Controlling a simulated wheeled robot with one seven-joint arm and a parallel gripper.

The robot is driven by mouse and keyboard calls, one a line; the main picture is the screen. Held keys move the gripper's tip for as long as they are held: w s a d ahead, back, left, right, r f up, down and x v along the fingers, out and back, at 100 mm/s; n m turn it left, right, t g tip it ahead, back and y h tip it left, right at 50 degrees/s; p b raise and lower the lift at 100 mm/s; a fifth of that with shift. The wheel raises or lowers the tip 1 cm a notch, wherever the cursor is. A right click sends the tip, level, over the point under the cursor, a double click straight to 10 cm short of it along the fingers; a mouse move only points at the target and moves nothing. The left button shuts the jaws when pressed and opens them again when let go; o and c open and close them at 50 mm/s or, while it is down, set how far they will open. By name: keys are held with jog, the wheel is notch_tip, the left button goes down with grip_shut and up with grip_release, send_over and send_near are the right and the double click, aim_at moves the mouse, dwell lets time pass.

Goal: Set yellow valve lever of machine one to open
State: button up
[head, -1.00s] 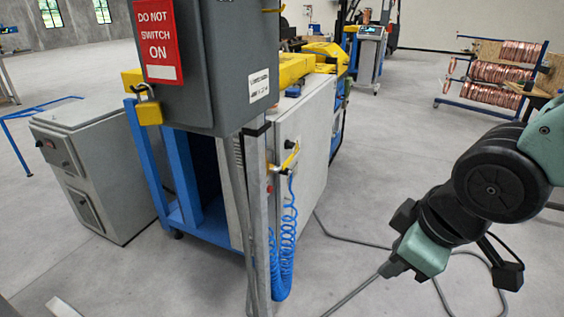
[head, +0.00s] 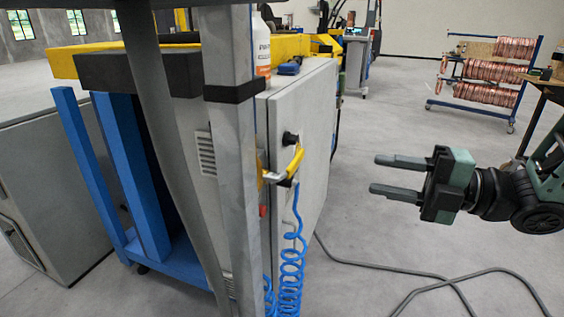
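The yellow valve lever (head: 295,162) sits on a small metal valve on the side of the grey machine cabinet, just right of a grey metal post. It slants up to the right. A coiled blue air hose (head: 289,268) hangs below the valve. My gripper (head: 388,176) is to the right of the lever, at about its height in the picture, with a clear gap between them. Its two fingers point left and stand apart with nothing between them. The valve's body is partly hidden by the post.
The grey post (head: 232,170) with a black band stands in front of the cabinet (head: 312,130). A black knob (head: 290,138) is just above the lever. A grey cable (head: 400,268) lies on the floor. A rack of copper coils (head: 490,70) stands at the back right. Floor between is open.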

aim_at(299, 161)
jog(key=p+x, duration=0.2)
jog(key=x, duration=1.5)
jog(key=shift+a, duration=0.1)
grip_shut()
